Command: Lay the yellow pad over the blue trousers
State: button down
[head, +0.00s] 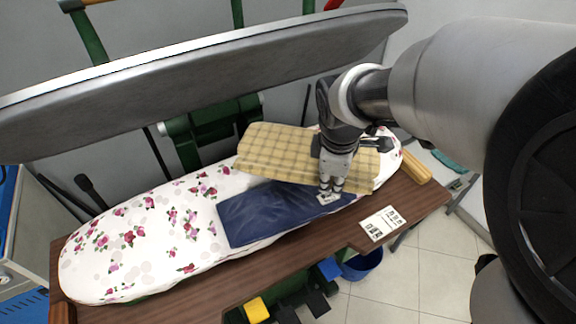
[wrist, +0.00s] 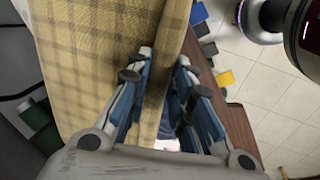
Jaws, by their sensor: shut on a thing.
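The yellow pad (head: 280,150) is a checked cloth sheet lying on the far right part of the ironing board, behind the blue trousers and partly over their back edge. The trousers (head: 265,212) lie folded and dark blue across the middle of the board, with most of their front showing. My gripper (head: 327,193) points down at the pad's front edge, above the right end of the trousers. In the wrist view my gripper (wrist: 162,75) has the edge of the checked pad (wrist: 90,55) between its fingers and is shut on it. My gripper and wrist hide part of the pad.
The flowered ironing board (head: 130,240) rests on a brown wooden table (head: 290,248). A white card (head: 382,223) lies at the table's right front. A second, grey board (head: 200,75) stands raised behind. A blue bucket (head: 362,264) is on the floor. The board's left end is clear.

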jog(key=a+r+n+y+p, duration=0.1)
jog(key=a+r+n, duration=0.35)
jog(key=n, duration=0.25)
jog(key=n+b, duration=0.1)
jog(key=b, duration=0.4)
send_near(306, 219)
jog(key=shift+y, duration=0.4)
jog(key=x, duration=0.6)
jog(key=shift+w+d+f, duration=0.1)
jog(key=shift+d, duration=0.3)
jog(key=shift+f, duration=0.15)
jog(key=c, duration=1.4)
grip_release()
